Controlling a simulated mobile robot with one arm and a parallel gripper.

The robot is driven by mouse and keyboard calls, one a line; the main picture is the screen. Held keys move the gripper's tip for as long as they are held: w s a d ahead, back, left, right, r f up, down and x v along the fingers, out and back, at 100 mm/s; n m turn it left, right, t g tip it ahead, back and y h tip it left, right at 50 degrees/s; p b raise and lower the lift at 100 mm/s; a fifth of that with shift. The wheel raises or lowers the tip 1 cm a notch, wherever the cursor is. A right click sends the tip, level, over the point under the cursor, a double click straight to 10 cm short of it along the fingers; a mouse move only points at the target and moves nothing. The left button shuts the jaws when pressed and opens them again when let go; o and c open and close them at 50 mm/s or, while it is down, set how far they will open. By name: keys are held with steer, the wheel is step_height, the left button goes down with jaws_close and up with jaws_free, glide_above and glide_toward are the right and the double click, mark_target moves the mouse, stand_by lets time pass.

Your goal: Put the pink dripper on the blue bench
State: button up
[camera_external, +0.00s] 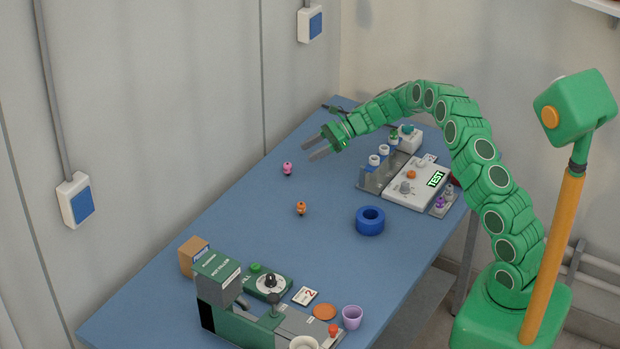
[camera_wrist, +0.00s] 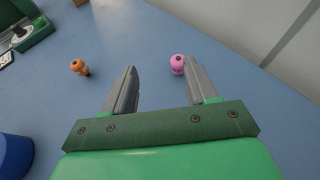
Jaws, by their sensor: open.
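The pink dripper (camera_external: 287,168) stands on the blue bench (camera_external: 262,232), left of my gripper (camera_external: 314,149) in the external view. In the wrist view the pink dripper (camera_wrist: 177,64) shows between and just beyond the fingertips, closer to the right one. My gripper (camera_wrist: 160,80) is open and empty, its two grey fingers apart. It appears to be above the bench and not touching the dripper. The blue bench (camera_wrist: 150,35) fills most of the wrist view.
An orange dripper (camera_external: 301,208) stands nearby on the bench. A blue ring (camera_external: 370,221) lies to its right. A test panel (camera_external: 418,185) and a rack are at the back right. A green machine (camera_external: 218,290) and a purple cup (camera_external: 352,317) are at the front. The middle is mostly clear.

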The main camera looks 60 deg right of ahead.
steer(key=s+a+r+n+g, duration=0.3)
steer(key=s+a+r+n, duration=0.2)
steer(key=s+a+r, duration=0.45)
steer(key=s+a+r+n+g, duration=0.3)
steer(key=s+a+r+n, duration=0.25)
steer(key=a, duration=0.65)
steer(key=s+a+r+n+g+h, duration=0.2)
steer(key=s+a+n, duration=0.1)
steer(key=s, duration=0.6)
steer(key=s+a+r+n+g+h, duration=0.1)
steer(key=s+a+r+n+h, duration=0.2)
steer(key=s, duration=0.6)
steer(key=s+d+f+n+h, duration=0.1)
steer(key=s+d+n+h, duration=0.2)
steer(key=s, duration=1)
steer(key=s+d+f+n+h, duration=0.1)
steer(key=s+d+n, duration=0.4)
steer(key=s, duration=0.9)
steer(key=shift+s+d+f+g+h, duration=0.15)
steer(key=shift+f+g+h, duration=0.2)
steer(key=shift+h, duration=0.55)
